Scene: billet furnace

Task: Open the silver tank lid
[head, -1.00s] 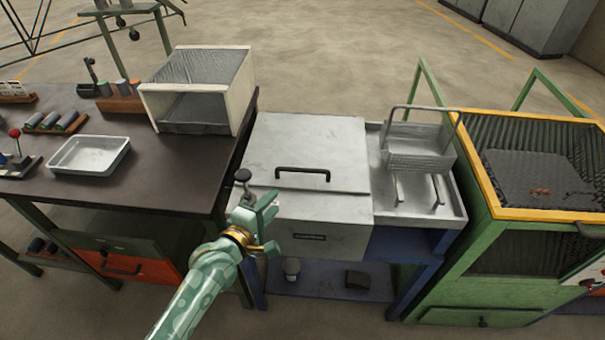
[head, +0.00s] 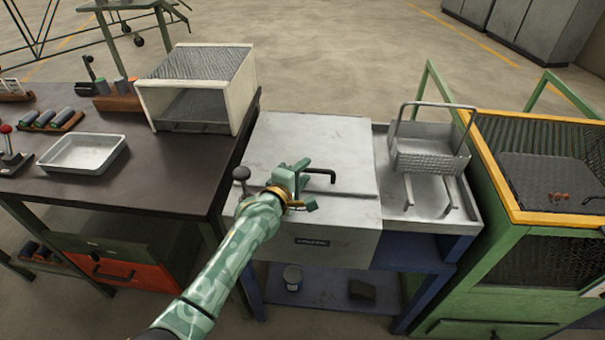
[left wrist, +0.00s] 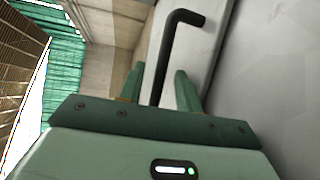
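The silver tank lid (head: 335,145) lies flat and closed on the tank (head: 300,222). Its black bar handle (head: 325,172) shows its right end; my left gripper hides the left part. My left gripper (head: 306,186) is at the left end of the handle, above the lid. In the left wrist view, the two green fingers (left wrist: 159,72) are apart, with the black handle (left wrist: 165,58) running between them. Gaps show on both sides of the bar, so the fingers are not closed on it. My right gripper is in neither view.
A black knob (head: 240,174) stands at the tank's left edge. A wire basket (head: 430,160) is on the metal drain tray right of the tank. A dark workbench (head: 150,165) with a white box (head: 195,85) is left. A green, yellow-rimmed cage (head: 530,216) is right.

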